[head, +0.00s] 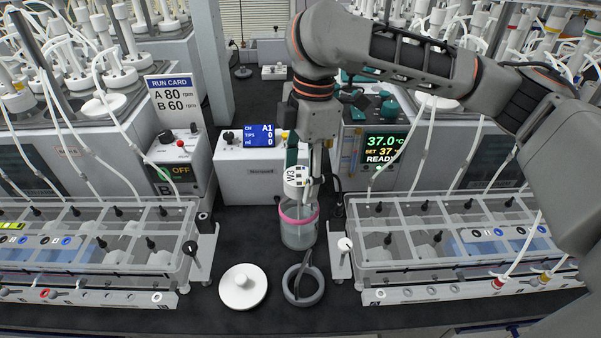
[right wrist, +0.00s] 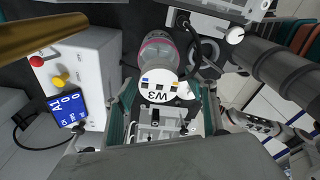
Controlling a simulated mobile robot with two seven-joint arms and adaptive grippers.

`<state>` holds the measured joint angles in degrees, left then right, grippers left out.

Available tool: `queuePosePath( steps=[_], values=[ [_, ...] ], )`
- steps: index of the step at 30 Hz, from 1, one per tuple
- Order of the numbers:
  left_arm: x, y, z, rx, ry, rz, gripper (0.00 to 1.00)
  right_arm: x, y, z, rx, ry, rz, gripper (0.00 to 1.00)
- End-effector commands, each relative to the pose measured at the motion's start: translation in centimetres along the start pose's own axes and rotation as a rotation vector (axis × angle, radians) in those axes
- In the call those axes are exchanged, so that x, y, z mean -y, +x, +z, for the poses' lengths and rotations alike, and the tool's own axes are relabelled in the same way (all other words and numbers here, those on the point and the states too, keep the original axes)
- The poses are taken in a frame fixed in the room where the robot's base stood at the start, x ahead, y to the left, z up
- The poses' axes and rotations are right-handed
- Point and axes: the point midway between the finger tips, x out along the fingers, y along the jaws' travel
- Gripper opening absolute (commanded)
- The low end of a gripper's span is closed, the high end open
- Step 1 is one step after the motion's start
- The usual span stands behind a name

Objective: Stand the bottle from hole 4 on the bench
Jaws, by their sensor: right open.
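A clear glass bottle (head: 298,232) with a pink band and a white cap marked W3 (head: 296,181) stands upright on the dark bench (head: 335,315), between the two clear-lidded baths. It also shows in the right wrist view, with the bottle (right wrist: 160,46) beyond its cap (right wrist: 160,88). My right gripper (head: 305,170) is open and points down at the cap. In the right wrist view its fingers (right wrist: 163,108) are spread on both sides of the cap; whether they touch it I cannot tell. I cannot make out which hole is number 4. My left gripper is not in view.
A white round lid (head: 243,289) and a dark grey ring (head: 303,287) lie on the bench in front of the bottle. The left bath (head: 100,283) and right bath (head: 420,283) flank it closely. A white box with a blue display (head: 249,177) stands behind.

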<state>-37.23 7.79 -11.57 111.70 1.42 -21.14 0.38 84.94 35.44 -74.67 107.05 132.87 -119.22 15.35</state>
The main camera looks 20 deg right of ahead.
Motion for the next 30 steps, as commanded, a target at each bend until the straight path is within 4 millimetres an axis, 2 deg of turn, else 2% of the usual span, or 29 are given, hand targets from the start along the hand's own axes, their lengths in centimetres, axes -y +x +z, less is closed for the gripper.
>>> queuePosePath(
  steps=[5,10,12,21,27,30],
  values=[
    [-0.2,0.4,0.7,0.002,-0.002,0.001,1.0,0.0,0.1,0.0,-0.001,0.0,0.0,0.56],
    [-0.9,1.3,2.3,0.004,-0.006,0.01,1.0,0.0,0.5,0.0,-0.002,-0.002,-0.005,0.56],
    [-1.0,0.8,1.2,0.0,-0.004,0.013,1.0,-0.1,-2.1,0.0,0.0,-0.001,0.002,0.56],
    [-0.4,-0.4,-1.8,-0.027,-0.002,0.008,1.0,0.0,-8.8,-0.1,0.0,-0.001,0.002,0.56],
    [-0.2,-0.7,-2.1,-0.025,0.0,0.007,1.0,0.0,-11.4,0.0,-0.001,-0.001,-0.001,0.56],
    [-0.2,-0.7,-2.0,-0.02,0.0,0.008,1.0,0.0,-12.0,0.0,-0.001,-0.002,-0.003,0.56]
  ],
)
